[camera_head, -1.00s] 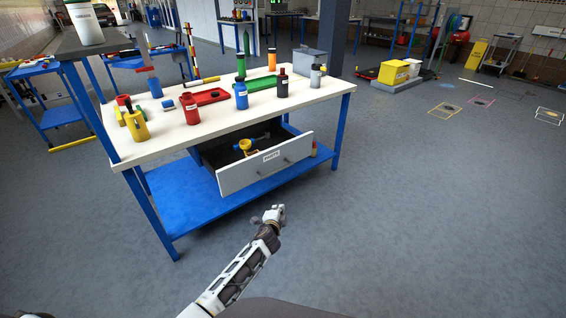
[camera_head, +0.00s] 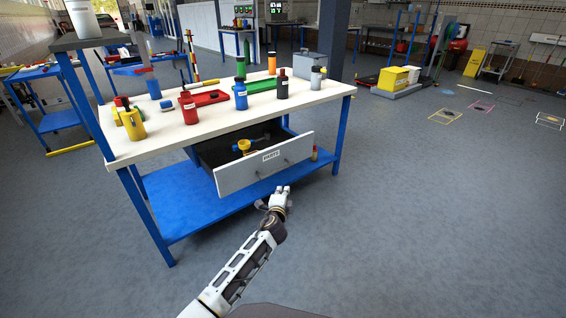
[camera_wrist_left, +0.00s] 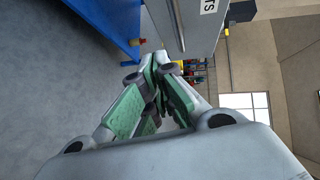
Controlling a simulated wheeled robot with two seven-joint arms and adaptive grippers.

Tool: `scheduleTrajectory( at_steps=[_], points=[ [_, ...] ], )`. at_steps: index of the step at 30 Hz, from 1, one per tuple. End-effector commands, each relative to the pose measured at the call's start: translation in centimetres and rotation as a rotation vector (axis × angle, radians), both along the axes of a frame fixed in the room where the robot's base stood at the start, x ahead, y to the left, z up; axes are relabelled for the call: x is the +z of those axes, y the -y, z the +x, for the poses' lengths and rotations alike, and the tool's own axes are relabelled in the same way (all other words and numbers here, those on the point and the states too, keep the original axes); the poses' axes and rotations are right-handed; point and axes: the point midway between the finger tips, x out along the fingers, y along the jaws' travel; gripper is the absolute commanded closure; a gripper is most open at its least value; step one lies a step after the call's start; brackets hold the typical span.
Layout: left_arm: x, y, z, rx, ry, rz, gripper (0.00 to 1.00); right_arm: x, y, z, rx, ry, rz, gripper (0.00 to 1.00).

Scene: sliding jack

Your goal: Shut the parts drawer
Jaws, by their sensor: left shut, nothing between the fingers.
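The parts drawer (camera_head: 265,164) stands pulled out from under the white-topped workbench (camera_head: 160,146). Its grey front carries a "PARTS" label, and a yellow item (camera_head: 244,145) and a dark-handled item lie inside. My left gripper (camera_head: 283,190) is shut and empty, just below and in front of the drawer front in the head view. In the left wrist view the closed fingers (camera_wrist_left: 158,68) point toward the drawer front (camera_wrist_left: 194,25), which shows at the top with part of the label. I cannot tell whether the fingertips touch it. My right gripper is in neither view.
Several bottles and red and green trays stand on the bench top. A blue lower shelf (camera_head: 190,208) lies under the drawer, with a small red and yellow bottle (camera_head: 314,153) near its right end.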

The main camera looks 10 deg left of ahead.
Motion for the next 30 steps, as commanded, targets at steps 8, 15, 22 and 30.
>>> scheduleTrajectory(
  at_steps=[8, 15, 22, 30],
  points=[
    [1.8, 0.3, 0.7, -0.001, 0.055, 0.039, 1.00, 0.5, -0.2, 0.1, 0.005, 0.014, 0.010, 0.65],
    [3.6, 0.6, 1.2, -0.001, 0.104, 0.074, 1.00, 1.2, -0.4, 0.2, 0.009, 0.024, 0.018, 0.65],
    [5.2, 0.8, 1.5, 0.002, 0.148, 0.104, 1.00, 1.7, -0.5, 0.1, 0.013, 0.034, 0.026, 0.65],
    [6.2, 0.9, 1.6, 0.004, 0.170, 0.120, 1.00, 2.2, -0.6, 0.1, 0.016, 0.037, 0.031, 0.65]
  ],
)
